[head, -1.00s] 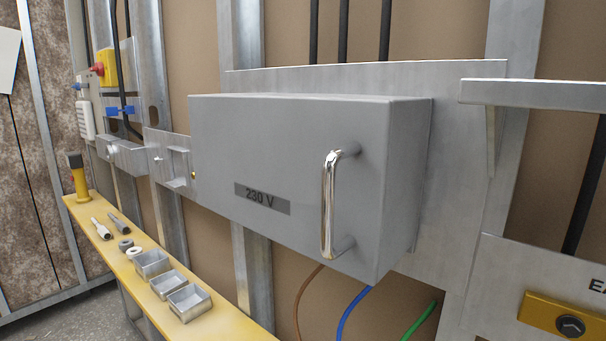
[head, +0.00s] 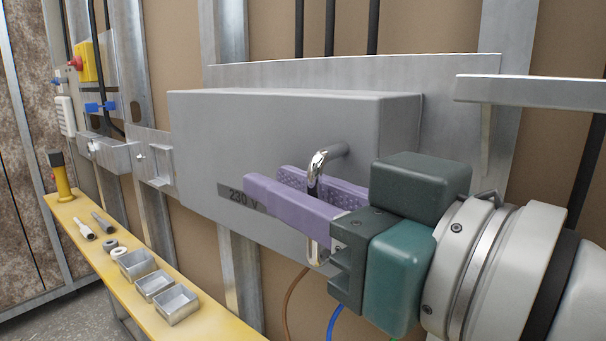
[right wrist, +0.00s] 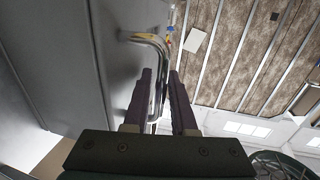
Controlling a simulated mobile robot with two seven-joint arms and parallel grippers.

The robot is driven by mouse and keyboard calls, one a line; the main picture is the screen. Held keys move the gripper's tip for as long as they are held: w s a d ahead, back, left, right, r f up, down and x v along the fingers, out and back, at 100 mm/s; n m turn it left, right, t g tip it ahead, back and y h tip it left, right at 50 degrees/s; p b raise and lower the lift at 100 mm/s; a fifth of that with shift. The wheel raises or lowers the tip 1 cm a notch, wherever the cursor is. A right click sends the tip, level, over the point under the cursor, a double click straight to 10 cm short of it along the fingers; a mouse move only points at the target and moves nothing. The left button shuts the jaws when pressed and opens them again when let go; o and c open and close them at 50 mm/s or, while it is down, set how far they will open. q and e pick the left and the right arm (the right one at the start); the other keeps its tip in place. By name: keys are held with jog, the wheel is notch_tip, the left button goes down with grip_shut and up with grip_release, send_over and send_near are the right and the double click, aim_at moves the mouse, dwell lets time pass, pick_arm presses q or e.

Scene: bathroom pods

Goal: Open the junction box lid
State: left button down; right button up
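The grey junction box (head: 250,120) is on the wall panel, with its lid closed and a "230 V" label (head: 236,196) on its front. A chrome bar handle (head: 317,162) stands upright at the right of the lid; its middle is hidden by my fingers. My right gripper (head: 267,181) comes in from the right with its purple fingers on either side of the handle. In the right wrist view the handle (right wrist: 158,42) runs between the fingers (right wrist: 159,78), which stand apart with some gap visible. My left gripper is not in view.
A yellow bench (head: 100,258) with small metal trays (head: 155,285) and loose parts runs along the lower left. A metal shelf (head: 530,90) juts out at the upper right, above my right arm. Brown, blue and green wires hang below the box.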

jog(key=shift+w+a, duration=0.15)
jog(key=shift+c, duration=0.4)
grip_shut()
dwell(1.0)
